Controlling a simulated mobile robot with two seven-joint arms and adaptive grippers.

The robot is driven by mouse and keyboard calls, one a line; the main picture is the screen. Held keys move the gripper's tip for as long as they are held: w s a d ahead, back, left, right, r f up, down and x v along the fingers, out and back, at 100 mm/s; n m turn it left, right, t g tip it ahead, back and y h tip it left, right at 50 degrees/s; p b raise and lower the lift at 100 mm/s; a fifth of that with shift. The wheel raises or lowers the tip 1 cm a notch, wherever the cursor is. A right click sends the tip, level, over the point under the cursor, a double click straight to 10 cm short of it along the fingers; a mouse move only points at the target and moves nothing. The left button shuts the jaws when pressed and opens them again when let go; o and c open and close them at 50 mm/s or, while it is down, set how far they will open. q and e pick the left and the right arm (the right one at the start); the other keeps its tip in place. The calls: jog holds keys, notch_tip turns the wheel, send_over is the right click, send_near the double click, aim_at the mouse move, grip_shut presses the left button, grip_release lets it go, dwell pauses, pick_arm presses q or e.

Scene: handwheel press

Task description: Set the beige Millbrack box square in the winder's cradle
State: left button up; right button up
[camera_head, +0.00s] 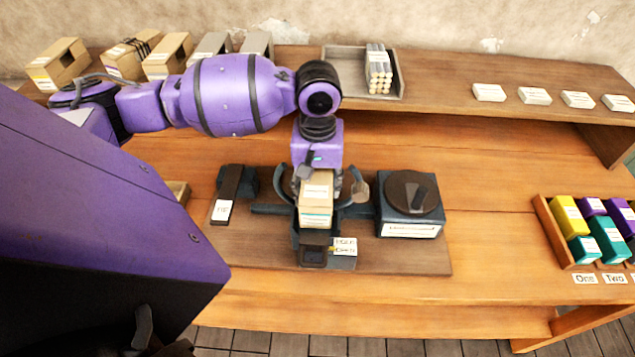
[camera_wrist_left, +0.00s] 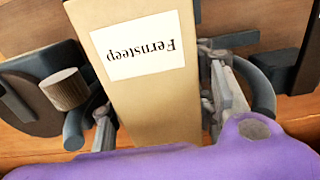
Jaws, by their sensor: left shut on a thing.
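My left gripper (camera_head: 319,187) points down over the winder and is shut on a beige box (camera_head: 317,208). In the left wrist view the box stands between the two fingers (camera_wrist_left: 163,100), and its white label (camera_wrist_left: 137,47) reads "Fernsteep", upside down there, not Millbrack. The winder's cradle (camera_head: 310,240) is dark, with curved arms on both sides of the box. The box is at the cradle; whether it rests on the cradle floor is hidden. The winder's dark round wheel with a knob (camera_head: 411,190) sits to the right. My right gripper is not in view.
White cards (camera_head: 535,96) lie at right. A wooden crate (camera_head: 552,232) holds coloured boxes. A dark labelled device (camera_head: 233,186) stands left of the cradle.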

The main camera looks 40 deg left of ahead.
pick_arm(q)
jog(key=o, duration=1.3)
jog(key=shift+c, duration=0.2)
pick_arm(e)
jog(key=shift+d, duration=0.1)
pick_arm(q)
jog(key=shift+r, duration=0.25)
notch_tip(320, 180, up, 12)
jog(key=shift+f, duration=0.2)
jog(key=shift+r+p, duration=0.65)
jog(key=shift+p, duration=0.05)
jog(key=shift+f, duration=0.15)
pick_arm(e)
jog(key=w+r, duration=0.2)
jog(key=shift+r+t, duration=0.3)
